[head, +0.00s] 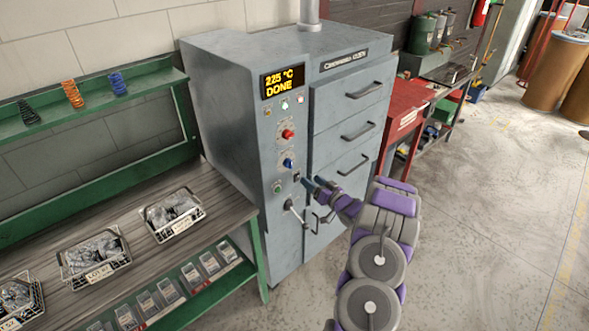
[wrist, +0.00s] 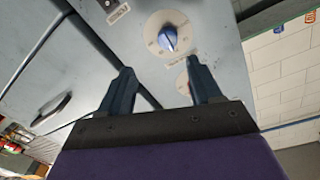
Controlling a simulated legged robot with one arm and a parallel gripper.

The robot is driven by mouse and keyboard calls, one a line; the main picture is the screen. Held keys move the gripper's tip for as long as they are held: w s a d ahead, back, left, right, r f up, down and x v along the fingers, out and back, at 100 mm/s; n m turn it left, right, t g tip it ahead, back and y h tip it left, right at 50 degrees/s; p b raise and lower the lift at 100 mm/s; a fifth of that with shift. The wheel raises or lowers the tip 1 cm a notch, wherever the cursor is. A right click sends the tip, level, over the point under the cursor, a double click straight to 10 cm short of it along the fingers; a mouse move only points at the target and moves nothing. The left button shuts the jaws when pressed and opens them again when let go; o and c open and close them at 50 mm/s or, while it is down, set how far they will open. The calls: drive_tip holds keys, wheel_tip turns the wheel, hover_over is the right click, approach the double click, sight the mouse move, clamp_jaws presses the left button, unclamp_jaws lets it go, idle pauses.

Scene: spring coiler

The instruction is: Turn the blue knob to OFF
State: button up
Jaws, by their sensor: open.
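The blue knob (head: 288,163) is on the front panel of the grey cabinet, below a red knob (head: 287,134). In the wrist view the blue knob (wrist: 168,40) sits on a round white dial plate, beyond the fingertips and between their lines. The dial's markings are too small to read. My gripper (head: 312,184) is to the right of and a little below the blue knob in the head view. In the wrist view my gripper (wrist: 160,68) has its two dark fingers wide apart with nothing between them. It appears apart from the knob.
The grey cabinet (head: 240,130) has a display reading "225 °C DONE" (head: 283,81), a green button (head: 277,187) and a lever (head: 292,208) below. Drawers with handles (head: 358,130) are to the right. A bench with wire baskets (head: 175,213) is left. Open floor (head: 480,210) is right.

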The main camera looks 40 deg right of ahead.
sight(289, 166)
drive_tip(key=w, duration=0.3)
drive_tip(key=w+a, duration=0.1)
drive_tip(key=w, duration=0.2)
drive_tip(key=w+b, duration=0.1)
drive_tip(key=w, duration=0.3)
drive_tip(key=shift+a+r, duration=0.2)
drive_tip(key=shift+a, duration=0.1)
drive_tip(key=shift+w+d+f, duration=0.1)
drive_tip(key=shift+w+d, duration=0.45)
drive_tip(key=shift+a+r, duration=0.2)
drive_tip(key=shift+a, duration=0.4)
drive_tip(key=shift+c, duration=0.3)
drive_tip(key=shift+a, duration=0.1)
drive_tip(key=shift+c, duration=0.7)
drive_tip(key=shift+d, duration=0.45)
drive_tip(key=c, duration=0.6)
drive_tip(key=shift+a, duration=0.1)
drive_tip(key=shift+c, duration=1.2)
